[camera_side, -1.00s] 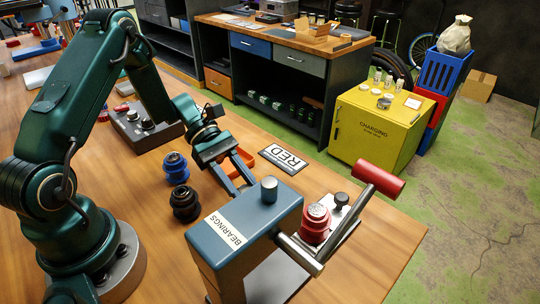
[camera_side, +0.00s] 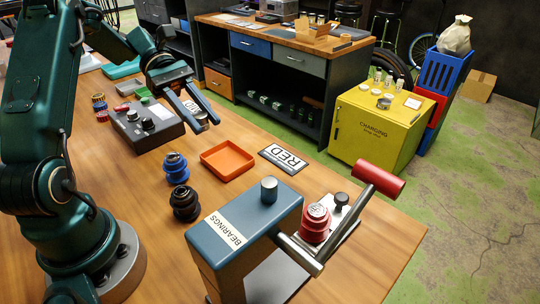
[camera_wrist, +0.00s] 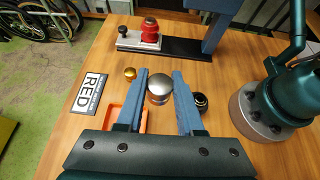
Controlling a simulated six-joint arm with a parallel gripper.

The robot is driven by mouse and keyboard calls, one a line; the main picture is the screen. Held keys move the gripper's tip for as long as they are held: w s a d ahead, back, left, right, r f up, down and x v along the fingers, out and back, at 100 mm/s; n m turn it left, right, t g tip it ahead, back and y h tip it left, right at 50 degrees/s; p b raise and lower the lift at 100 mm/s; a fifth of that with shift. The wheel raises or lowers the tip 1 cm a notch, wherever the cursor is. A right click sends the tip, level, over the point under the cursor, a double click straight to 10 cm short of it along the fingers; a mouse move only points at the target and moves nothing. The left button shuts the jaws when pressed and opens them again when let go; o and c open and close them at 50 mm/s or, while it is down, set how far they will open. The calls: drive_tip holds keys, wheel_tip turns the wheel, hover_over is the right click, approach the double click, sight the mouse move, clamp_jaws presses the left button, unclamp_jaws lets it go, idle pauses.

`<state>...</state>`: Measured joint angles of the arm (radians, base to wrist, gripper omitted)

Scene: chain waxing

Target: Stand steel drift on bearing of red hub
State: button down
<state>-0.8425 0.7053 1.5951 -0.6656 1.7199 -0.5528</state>
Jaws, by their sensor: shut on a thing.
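My gripper (camera_side: 196,109) is raised near the grey box, shut on a round silver piece, the steel drift (camera_wrist: 159,88), which also shows at its fingertips in the side view (camera_side: 203,121).
The blue-headed press (camera_side: 245,222) has a red-handled lever (camera_side: 380,180) beside the hub. An empty orange tray (camera_side: 228,160), a RED plate (camera_side: 285,158), a blue hub (camera_side: 176,168) and a black hub (camera_side: 184,204) stand nearby. A grey knobbed box (camera_side: 147,128) is behind.

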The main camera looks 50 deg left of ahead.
drive_tip(key=w+d+r+m+g, duration=0.2)
drive_tip(key=w+d+r+g, duration=0.15)
drive_tip(key=d+r, duration=0.2)
drive_tip(key=m+g, duration=0.2)
drive_tip(key=m, duration=0.1)
hover_over(317, 210)
drive_tip(key=shift+t+y, duration=0.25)
drive_tip(key=shift+y, duration=0.15)
wheel_tip(317, 210, down, 7)
drive_tip(key=shift+r, duration=0.1)
drive_tip(key=shift+f, duration=2)
drive_tip(key=c, duration=0.5)
unclamp_jaws()
drive_tip(key=shift+f, duration=0.1)
drive_tip(key=shift+c, duration=0.2)
